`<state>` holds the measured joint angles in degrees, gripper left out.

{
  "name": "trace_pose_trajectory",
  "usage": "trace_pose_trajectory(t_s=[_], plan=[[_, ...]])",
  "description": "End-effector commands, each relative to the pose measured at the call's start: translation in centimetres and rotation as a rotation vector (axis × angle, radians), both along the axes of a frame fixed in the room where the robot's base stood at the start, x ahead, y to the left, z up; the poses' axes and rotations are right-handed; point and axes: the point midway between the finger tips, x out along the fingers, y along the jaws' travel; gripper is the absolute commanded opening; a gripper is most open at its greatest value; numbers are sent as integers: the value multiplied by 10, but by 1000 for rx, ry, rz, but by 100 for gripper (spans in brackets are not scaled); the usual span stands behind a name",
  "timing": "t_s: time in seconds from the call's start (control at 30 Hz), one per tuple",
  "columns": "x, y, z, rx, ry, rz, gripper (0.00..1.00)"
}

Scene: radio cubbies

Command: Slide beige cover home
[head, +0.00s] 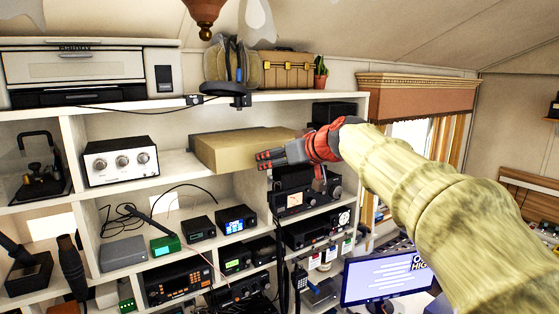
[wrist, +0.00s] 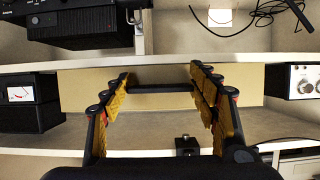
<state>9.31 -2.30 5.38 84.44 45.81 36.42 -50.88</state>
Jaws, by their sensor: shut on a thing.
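The beige cover (head: 240,150) is a box-like tan panel in a shelf cubby, its front standing out at the shelf edge. In the wrist view its broad tan face (wrist: 72,92) fills the space behind the fingers. My gripper (head: 264,160) reaches in from the right in front of the cover's right part. In the wrist view my gripper (wrist: 160,92) has its yellow-padded fingers apart on either side of a dark horizontal bar (wrist: 150,88), shut on the cover by that bar. The fingers hide part of the face. I cannot tell how the bar joins the cover.
A silver-fronted device with dials (head: 120,160) sits left of the cover on the same shelf. Dark radios (head: 303,200) fill the cubby below and right.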

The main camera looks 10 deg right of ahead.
Motion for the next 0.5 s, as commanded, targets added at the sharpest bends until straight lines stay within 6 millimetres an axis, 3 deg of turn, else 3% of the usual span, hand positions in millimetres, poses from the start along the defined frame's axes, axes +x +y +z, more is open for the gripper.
trace_pose_trajectory(t_s=[0.5], plan=[[39,13,-1,-1,-2,2,30]])
